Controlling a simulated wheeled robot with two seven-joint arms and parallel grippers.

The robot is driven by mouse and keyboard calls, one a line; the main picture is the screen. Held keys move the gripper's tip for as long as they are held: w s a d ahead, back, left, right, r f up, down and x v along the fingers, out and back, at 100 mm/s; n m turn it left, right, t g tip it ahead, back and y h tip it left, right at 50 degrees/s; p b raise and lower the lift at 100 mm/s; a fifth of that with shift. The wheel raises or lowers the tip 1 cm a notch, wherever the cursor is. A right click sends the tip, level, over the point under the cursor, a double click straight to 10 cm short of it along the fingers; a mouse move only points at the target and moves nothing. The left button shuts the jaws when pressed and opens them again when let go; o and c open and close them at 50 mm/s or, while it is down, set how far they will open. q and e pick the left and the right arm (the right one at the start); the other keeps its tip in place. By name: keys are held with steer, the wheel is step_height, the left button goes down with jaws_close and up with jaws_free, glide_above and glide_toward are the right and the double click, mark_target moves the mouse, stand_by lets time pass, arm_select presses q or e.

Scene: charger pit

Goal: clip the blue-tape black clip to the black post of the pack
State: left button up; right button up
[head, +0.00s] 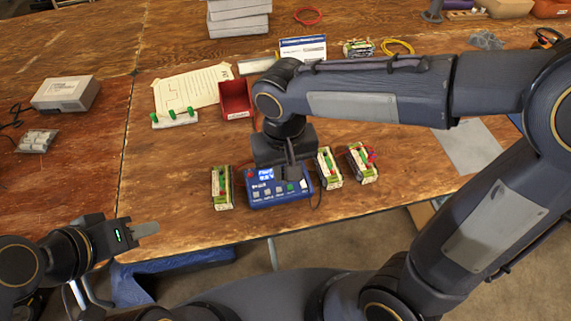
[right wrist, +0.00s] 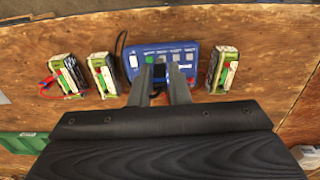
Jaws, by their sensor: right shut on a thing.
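My right gripper (right wrist: 160,86) is shut on a small black clip (right wrist: 158,71), held over the blue charger (right wrist: 186,58). I cannot make out blue tape on it. The charger also shows in the head view (head: 268,195), partly behind this gripper (head: 291,171). Green-topped packs stand beside it: one on its left (head: 222,189), one close on its right (head: 329,168), and one further right with red and blue wires (head: 362,163). The black post is too small to tell. A black lead (right wrist: 119,43) loops by the charger. My left gripper (head: 146,230) is near the table's front edge; its jaw gap is unclear.
A red bin (head: 236,98), a paper sheet (head: 200,88) and a holder with green pieces (head: 174,118) lie behind. A grey box (head: 66,93) stands far left. The wood table (head: 165,175) is clear left of the packs. My right arm spans the right side.

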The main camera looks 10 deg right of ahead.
steer(key=shift+d, duration=0.1)
steer(key=w+d+p, duration=0.3)
steer(key=w+d, duration=0.4)
steer(key=d, duration=0.5)
steer(key=w+d+p, duration=0.3)
steer(key=w+d, duration=0.4)
steer(key=d, duration=0.5)
steer(key=shift+s+f+b, duration=0.15)
steer(key=shift+f+b, duration=1.75)
steer(key=shift+f, duration=0.3)
steer(key=shift+f, duration=0.15)
steer(key=shift+f+b, duration=2.4)
steer(key=shift+f, duration=1)
steer(key=shift+f, duration=0.2)
